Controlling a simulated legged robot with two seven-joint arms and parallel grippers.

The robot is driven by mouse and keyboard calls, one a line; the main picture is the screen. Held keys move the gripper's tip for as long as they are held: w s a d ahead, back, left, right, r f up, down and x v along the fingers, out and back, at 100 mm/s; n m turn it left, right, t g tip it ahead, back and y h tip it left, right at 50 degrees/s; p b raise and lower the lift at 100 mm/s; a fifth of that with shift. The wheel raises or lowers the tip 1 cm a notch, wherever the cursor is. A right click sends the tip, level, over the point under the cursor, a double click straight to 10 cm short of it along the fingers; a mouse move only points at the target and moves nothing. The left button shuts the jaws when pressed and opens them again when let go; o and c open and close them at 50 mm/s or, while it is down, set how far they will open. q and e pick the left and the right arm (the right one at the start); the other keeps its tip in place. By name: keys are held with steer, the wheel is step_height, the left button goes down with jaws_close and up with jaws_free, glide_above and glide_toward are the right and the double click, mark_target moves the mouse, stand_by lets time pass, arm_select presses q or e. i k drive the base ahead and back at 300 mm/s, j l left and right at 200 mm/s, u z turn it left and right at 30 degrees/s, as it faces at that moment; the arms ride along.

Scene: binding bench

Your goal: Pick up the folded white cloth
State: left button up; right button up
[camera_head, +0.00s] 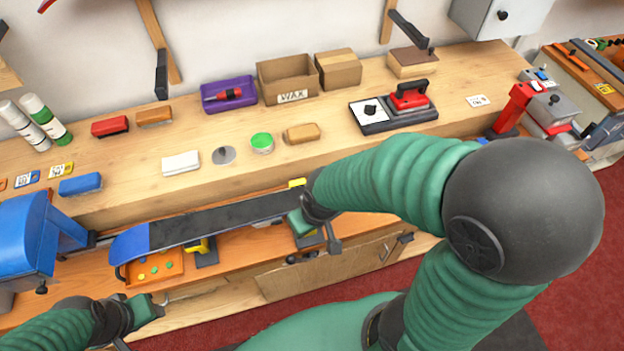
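The folded white cloth (181,163) lies flat on the wooden bench top, left of a grey round disc. Nothing touches it. My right gripper (312,230) hangs in front of the bench edge, to the right of and below the cloth in the picture. It is apart from the cloth, and I cannot make out whether its fingers are open. My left gripper (146,312) is low at the lower left, in front of the lower shelf and well away from the cloth. Its finger opening is also unclear.
A round grey disc (224,155), a green-lidded tin (262,143) and a tan block (302,133) stand right of the cloth. A blue brush (80,184) lies to its left. Wood around the cloth is clear.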

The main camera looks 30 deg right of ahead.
mark_target(189, 161)
steer(key=i+j+z, duration=0.15)
steer(key=i+z, duration=0.15)
steer(key=z, duration=0.2)
steer(key=i+j+z, duration=0.2)
steer(key=z, duration=0.3)
steer(key=i+j, duration=0.05)
